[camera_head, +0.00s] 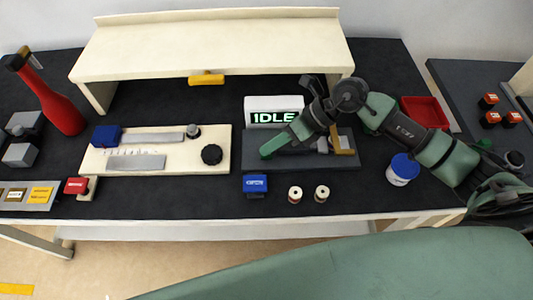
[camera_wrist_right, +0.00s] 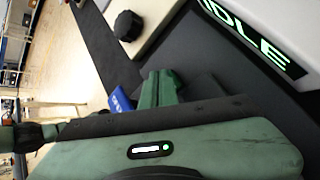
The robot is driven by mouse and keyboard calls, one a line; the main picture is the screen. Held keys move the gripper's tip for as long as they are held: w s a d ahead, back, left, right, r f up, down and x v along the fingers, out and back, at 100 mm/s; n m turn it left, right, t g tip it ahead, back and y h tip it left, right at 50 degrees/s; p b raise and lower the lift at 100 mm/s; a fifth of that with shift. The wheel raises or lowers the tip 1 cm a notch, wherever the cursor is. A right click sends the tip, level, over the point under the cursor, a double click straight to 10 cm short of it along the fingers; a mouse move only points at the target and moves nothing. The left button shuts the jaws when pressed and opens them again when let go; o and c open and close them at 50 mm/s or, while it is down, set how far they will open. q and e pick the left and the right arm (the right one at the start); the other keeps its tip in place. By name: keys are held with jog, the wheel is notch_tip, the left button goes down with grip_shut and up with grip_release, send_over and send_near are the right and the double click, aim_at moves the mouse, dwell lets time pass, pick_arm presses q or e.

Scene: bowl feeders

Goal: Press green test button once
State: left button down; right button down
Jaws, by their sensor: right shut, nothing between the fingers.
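My right gripper (camera_head: 268,151) reaches in from the right over the left part of a dark grey station base (camera_head: 345,158). Its green fingers are shut with nothing between them, and they also show in the wrist view (camera_wrist_right: 160,88). A white display box (camera_head: 258,104) behind them reads "IDLE" in green; its lit text also shows in the wrist view (camera_wrist_right: 262,48). I cannot make out a green test button in either view; the gripper and arm cover part of the base. Whether the fingertips touch the base cannot be told. My left gripper is not in view.
A blue box (camera_head: 255,184) and two small spools (camera_head: 295,194) stand in front of the base. A cream board (camera_head: 220,135) with a black knob (camera_head: 211,154) lies left. A blue-lidded jar (camera_head: 402,168) and red tray (camera_head: 424,113) are right. A cream shelf (camera_head: 210,45) stands behind.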

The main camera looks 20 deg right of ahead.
aim_at(271, 154)
jog(key=shift+f+b, duration=0.35)
dwell(0.6)
jog(key=shift+r, duration=0.15)
jog(key=shift+r+p, duration=0.55)
jog(key=shift+r, duration=0.1)
jog(key=shift+r+p, duration=1.7)
jog(key=shift+r, duration=0.85)
jog(key=shift+f, duration=0.1)
